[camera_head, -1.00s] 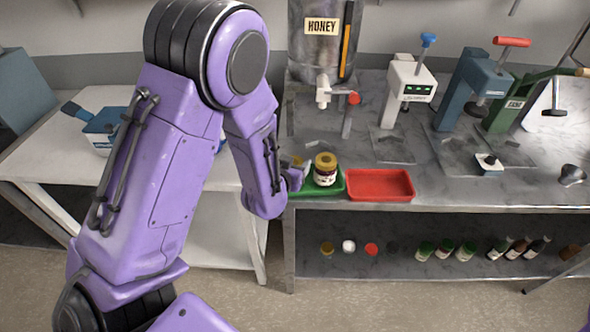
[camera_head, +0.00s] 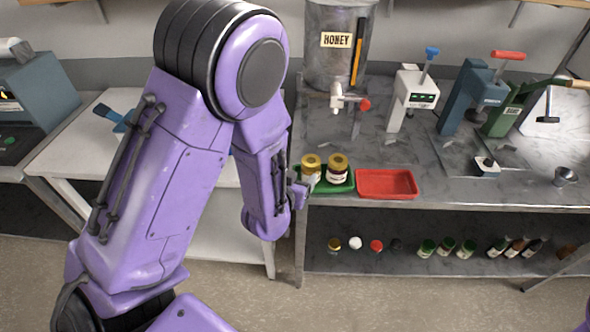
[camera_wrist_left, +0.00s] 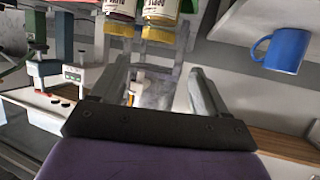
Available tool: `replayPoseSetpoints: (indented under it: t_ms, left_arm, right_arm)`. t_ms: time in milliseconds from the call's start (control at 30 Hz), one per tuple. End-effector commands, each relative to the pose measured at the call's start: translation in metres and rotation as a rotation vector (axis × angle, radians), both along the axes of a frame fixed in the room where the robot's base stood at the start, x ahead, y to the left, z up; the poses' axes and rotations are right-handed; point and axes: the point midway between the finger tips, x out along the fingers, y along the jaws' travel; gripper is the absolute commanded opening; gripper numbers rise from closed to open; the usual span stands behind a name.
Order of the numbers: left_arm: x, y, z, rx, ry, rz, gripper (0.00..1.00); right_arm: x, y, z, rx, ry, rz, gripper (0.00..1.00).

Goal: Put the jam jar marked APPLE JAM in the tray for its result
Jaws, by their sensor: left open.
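Two jam jars with gold lids stand side by side at the green tray (camera_head: 347,188): a left jar (camera_head: 311,168) and a right jar (camera_head: 338,170). Both also show at the top of the left wrist view, upside down, as a jar (camera_wrist_left: 119,9) and another jar (camera_wrist_left: 160,10). Their labels are too small or cut off to tell which is APPLE JAM. The red tray (camera_head: 387,184) is empty, just right of the green one. My left gripper (camera_head: 300,192) is beside the green tray's left end, partly hidden by my arm. Its fingers (camera_wrist_left: 160,85) are open with no jar between them.
The steel bench (camera_head: 450,192) holds the honey tank (camera_head: 335,60) and several presses, including a white one (camera_head: 412,98). Small jars and bottles stand on the lower shelf (camera_head: 400,262). A blue mug (camera_wrist_left: 287,50) shows in the left wrist view.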

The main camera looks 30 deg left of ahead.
Motion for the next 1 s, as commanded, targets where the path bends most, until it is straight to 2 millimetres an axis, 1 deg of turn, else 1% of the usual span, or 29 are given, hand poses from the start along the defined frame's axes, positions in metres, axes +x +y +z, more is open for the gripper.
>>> replayPoseSetpoints:
  t_ms: [33,233,267,333,367,400,467,500,567,600,700,767,833,1000]
  left_arm:
    - [-0.001,-0.002,0.003,0.0,0.0,-0.002,0.75]
    - [-0.002,-0.005,0.002,0.0,0.002,-0.005,0.75]
    - [-0.004,-0.004,-0.001,-0.004,0.008,-0.004,0.75]
    - [-0.015,-0.003,-0.024,-0.026,0.063,0.013,0.75]
    - [-0.025,-0.001,-0.041,-0.043,0.105,0.027,0.75]
    - [-0.044,0.001,-0.069,-0.073,0.178,0.055,0.75]
    - [-0.083,0.005,-0.116,-0.123,0.306,0.111,0.75]
    - [-0.113,0.008,-0.144,-0.152,0.392,0.152,0.75]
    - [-0.157,0.012,-0.179,-0.191,0.507,0.22,0.75]
    - [-0.186,0.013,-0.197,-0.212,0.576,0.261,0.75]
    - [-0.241,0.017,-0.224,-0.241,0.699,0.343,0.75]
    - [-0.26,0.018,-0.231,-0.249,0.738,0.372,0.75]
    - [-0.269,0.018,-0.234,-0.254,0.758,0.385,0.75]
    - [-0.269,0.018,-0.234,-0.253,0.757,0.385,0.75]
  right_arm:
    - [0.0,0.0,0.003,-0.001,-0.001,0.0,0.43]
    - [0.001,0.0,0.003,0.0,-0.002,0.0,0.43]
    - [0.001,0.0,0.003,0.0,-0.001,0.0,0.43]
    - [0.001,0.0,0.002,0.0,-0.002,0.0,0.43]
    - [0.001,0.0,0.002,0.0,-0.002,0.001,0.43]
    - [0.001,0.0,0.002,0.0,-0.002,0.001,0.43]
    - [0.001,0.0,0.002,0.0,-0.001,0.0,0.43]
    - [0.001,0.0,0.003,0.0,-0.001,0.0,0.43]
    - [0.001,0.0,0.003,0.0,-0.001,0.0,0.43]
    - [0.001,0.0,0.003,0.0,-0.001,0.0,0.43]
    - [0.001,0.0,0.003,0.0,-0.001,0.0,0.43]
    - [0.001,0.0,0.003,0.0,-0.001,0.0,0.43]
    - [0.001,0.0,0.003,0.0,-0.001,0.0,0.43]
    - [0.001,0.0,0.003,0.0,-0.001,0.0,0.43]
